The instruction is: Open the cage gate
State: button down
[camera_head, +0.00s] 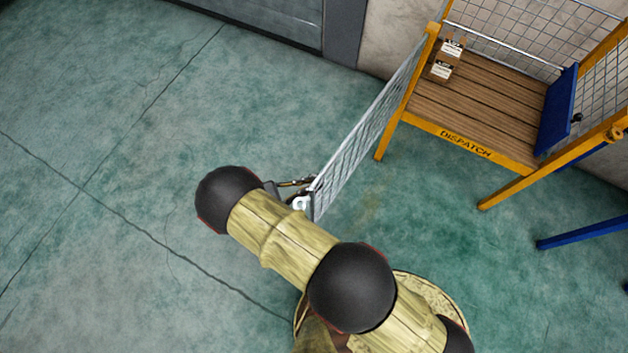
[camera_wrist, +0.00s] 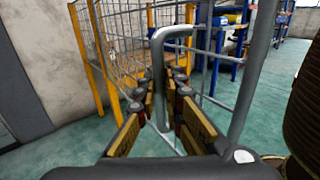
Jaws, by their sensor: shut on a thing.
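The cage gate (camera_head: 366,132), a grey mesh panel, stands swung out from the left post of the yellow cage (camera_head: 452,140). Its free end points toward me, and the cage front is uncovered. My gripper (camera_head: 294,188) is at that free end, partly hidden by my arm. In the wrist view my gripper (camera_wrist: 164,84) is shut on the grey gate handle (camera_wrist: 158,62), an upright bar bent over at the top. The gate's grey frame (camera_wrist: 252,75) runs close on the right.
Two small labelled boxes (camera_head: 443,70) sit on the cage's wooden deck. A blue panel (camera_head: 557,110) stands at the deck's right side. Blue shelving (camera_wrist: 228,38) shows behind the gate. The green floor left of the gate is clear.

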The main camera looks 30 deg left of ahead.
jog(key=c, duration=2)
grip_release()
jog(key=shift+s, duration=0.1)
jog(key=shift+o, duration=0.2)
jog(key=r, duration=1)
jog(key=shift+w+a+r, duration=0.2)
jog(key=shift+a+r, duration=0.1)
jog(key=shift+a, duration=0.05)
notch_tip(320, 180, down, 6)
jog(key=g+y, duration=0.1)
jog(key=y, duration=0.1)
jog(key=s+a+f+b, duration=0.1)
jog(key=a+b, duration=0.2)
jog(key=a, duration=0.6)
jog(key=shift+a+n, duration=0.2)
jog(key=shift+n, duration=0.2)
